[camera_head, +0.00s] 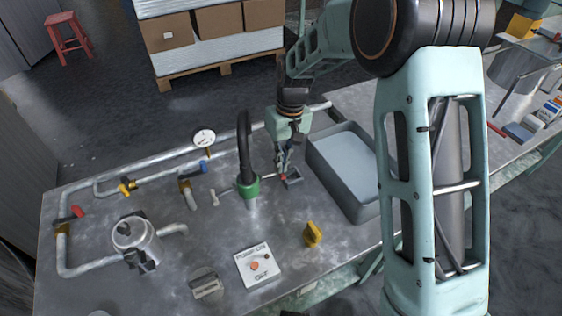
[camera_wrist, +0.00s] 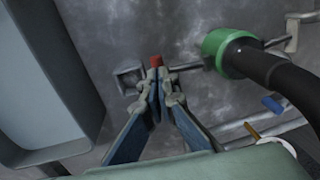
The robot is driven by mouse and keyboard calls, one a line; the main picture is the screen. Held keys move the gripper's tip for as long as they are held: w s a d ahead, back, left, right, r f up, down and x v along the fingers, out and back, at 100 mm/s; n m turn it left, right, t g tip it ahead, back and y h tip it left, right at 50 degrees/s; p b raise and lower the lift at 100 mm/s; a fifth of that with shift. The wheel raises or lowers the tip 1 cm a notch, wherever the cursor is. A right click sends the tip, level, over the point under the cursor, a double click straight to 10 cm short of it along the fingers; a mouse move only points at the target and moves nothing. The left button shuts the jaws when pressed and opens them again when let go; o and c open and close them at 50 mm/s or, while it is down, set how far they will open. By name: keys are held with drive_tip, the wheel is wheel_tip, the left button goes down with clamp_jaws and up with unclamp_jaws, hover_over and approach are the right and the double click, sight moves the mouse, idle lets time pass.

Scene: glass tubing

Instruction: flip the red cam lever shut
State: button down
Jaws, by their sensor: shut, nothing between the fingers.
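The lever's red tip (camera_wrist: 157,61) shows in the wrist view just beyond my fingertips. A thin grey rod runs from beside it toward the green coupling (camera_wrist: 228,52) at the right, where a black hose joins. In the head view the green coupling (camera_head: 247,186) stands left of my gripper, and a small red spot (camera_head: 283,177) shows at the fingertips. My gripper (camera_head: 281,168) points down at the bench, fingers shut with nothing between them. In the wrist view the fingertips (camera_wrist: 160,88) are close to the red tip; I cannot tell whether they touch it.
A small square grey bracket (camera_wrist: 129,80) sits beside the fingertips. A grey basin (camera_head: 330,183) stands right of my gripper. A yellow knob (camera_head: 312,234) and a switch plate (camera_head: 257,266) are at the front.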

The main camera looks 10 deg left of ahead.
sight(281, 175)
drive_tip(key=shift+f+g+y, duration=0.2)
drive_tip(key=shift+g+y, duration=0.1)
wheel_tip(281, 175, down, 4)
drive_tip(key=g+y+b, duration=0.1)
drive_tip(key=g+y, duration=0.2)
drive_tip(key=y, duration=0.2)
drive_tip(key=shift+w+d+f+g, duration=0.1)
drive_tip(key=shift+g, duration=0.3)
drive_tip(key=shift+a+f+g+y+b, duration=0.2)
drive_tip(key=shift+f+g+y+b, duration=0.3)
drive_tip(key=shift+y, duration=0.3)
drive_tip(key=shift+s+r, duration=0.2)
drive_tip(key=shift+r, duration=0.1)
drive_tip(key=shift+r+p, duration=0.1)
drive_tip(key=shift+p, duration=0.2)
drive_tip(key=shift+r+p, duration=0.3)
drive_tip(key=shift+r, duration=0.35)
drive_tip(key=shift+r, duration=0.15)
